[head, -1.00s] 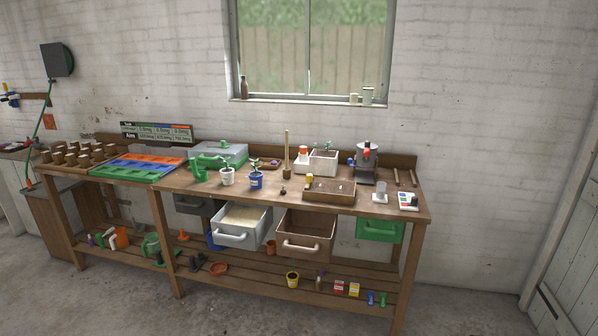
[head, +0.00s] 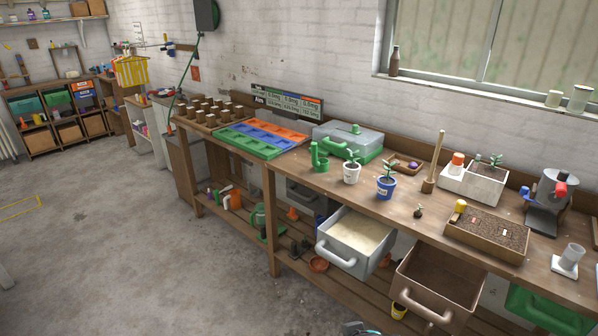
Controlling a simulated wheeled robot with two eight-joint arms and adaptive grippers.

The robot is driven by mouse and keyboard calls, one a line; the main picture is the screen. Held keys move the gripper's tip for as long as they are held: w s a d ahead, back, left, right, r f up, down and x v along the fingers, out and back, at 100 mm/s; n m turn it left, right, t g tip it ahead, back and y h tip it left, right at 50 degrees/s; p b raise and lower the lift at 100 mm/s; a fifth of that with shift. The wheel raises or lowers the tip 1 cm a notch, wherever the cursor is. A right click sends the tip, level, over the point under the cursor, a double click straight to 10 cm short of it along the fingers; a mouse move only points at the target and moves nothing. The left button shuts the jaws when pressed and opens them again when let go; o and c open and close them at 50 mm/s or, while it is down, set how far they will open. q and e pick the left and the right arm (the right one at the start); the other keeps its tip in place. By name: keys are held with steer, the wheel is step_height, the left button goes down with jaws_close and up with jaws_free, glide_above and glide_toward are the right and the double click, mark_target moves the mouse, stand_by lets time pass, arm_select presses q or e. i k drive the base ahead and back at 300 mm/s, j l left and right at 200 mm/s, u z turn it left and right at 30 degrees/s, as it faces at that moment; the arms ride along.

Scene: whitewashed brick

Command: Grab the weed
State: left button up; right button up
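I cannot tell for sure which plant is the weed. A small dark clump with a bit of green (head: 418,212) sits loose on the workbench top (head: 330,182). Leafy green seedlings stand upright in a white pot (head: 351,174) and a blue pot (head: 386,188) to its left. Another green sprout (head: 496,160) grows in the white planter box (head: 468,187) behind. Neither of my grippers shows clearly. Only a small grey-blue piece, probably part of me, shows at the bottom edge.
A wooden soil tray (head: 487,243) lies right of the clump, and a wooden dibber (head: 434,162) stands behind it. A pale drawer (head: 355,243) and a brown drawer (head: 438,284) stick out below the bench front.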

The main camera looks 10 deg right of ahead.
mark_target(417, 214)
steer(key=i+j+u, duration=0.2)
steer(key=i, duration=0.2)
steer(key=i+u, duration=0.25)
steer(key=i, duration=0.15)
steer(key=i+j+z, duration=0.15)
steer(key=z, duration=0.25)
steer(key=i+j+z, duration=0.1)
steer(key=z, duration=0.25)
steer(key=j+z, duration=0.6)
steer(key=z, duration=0.15)
steer(key=j+z, duration=0.2)
steer(key=z, duration=0.2)
steer(key=k+j+z, duration=0.1)
steer(key=z, duration=0.25)
